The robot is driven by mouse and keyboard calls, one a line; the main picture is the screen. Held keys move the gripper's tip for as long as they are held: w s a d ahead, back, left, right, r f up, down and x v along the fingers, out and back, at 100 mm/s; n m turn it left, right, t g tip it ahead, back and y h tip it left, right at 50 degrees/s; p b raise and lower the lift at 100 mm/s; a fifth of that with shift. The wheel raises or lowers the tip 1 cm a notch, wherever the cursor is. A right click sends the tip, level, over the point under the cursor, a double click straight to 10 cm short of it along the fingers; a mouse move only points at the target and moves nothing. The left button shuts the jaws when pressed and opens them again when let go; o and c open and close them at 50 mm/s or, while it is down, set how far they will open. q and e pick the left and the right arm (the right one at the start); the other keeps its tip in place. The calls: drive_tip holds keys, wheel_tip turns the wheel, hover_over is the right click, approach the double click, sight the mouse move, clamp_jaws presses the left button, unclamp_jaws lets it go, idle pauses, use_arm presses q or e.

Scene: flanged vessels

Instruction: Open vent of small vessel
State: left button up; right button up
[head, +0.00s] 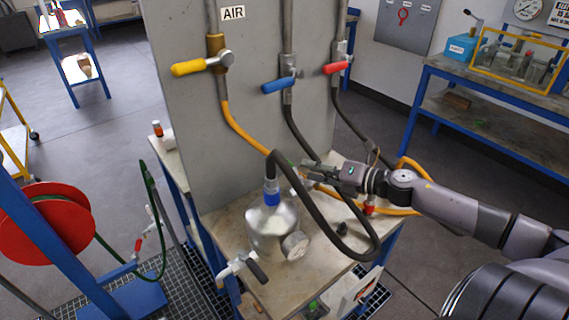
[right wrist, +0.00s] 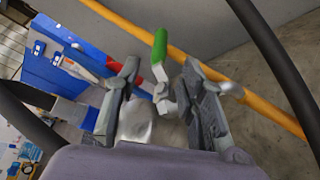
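My right gripper (head: 312,170) is behind and to the right of the vessel top, partly covered by the black hose. In the right wrist view, a small valve with a green handle (right wrist: 160,47) shows between and beyond the open fingers (right wrist: 160,72). Its metal body (right wrist: 160,90) lies between them; I cannot tell whether either finger touches it. My left gripper is not in view.
A thick black hose (head: 318,205) loops from the vessel top to the right. An orange hose (head: 240,130) hangs from the yellow-handled valve (head: 190,68) on the grey panel (head: 185,130). A valve with a black handle (head: 256,270) is at the bench front.

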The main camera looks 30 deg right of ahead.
sight(285, 163)
drive_tip(key=p+x, duration=0.2)
drive_tip(key=x, duration=0.6)
drive_tip(key=shift+w+r, duration=0.1)
drive_tip(key=shift+w, duration=0.2)
drive_tip(key=shift+w+a+f, duration=0.2)
drive_tip(key=shift+w+a, duration=0.05)
drive_tip(key=shift+w, duration=0.15)
drive_tip(key=shift+c, duration=0.3)
clamp_jaws()
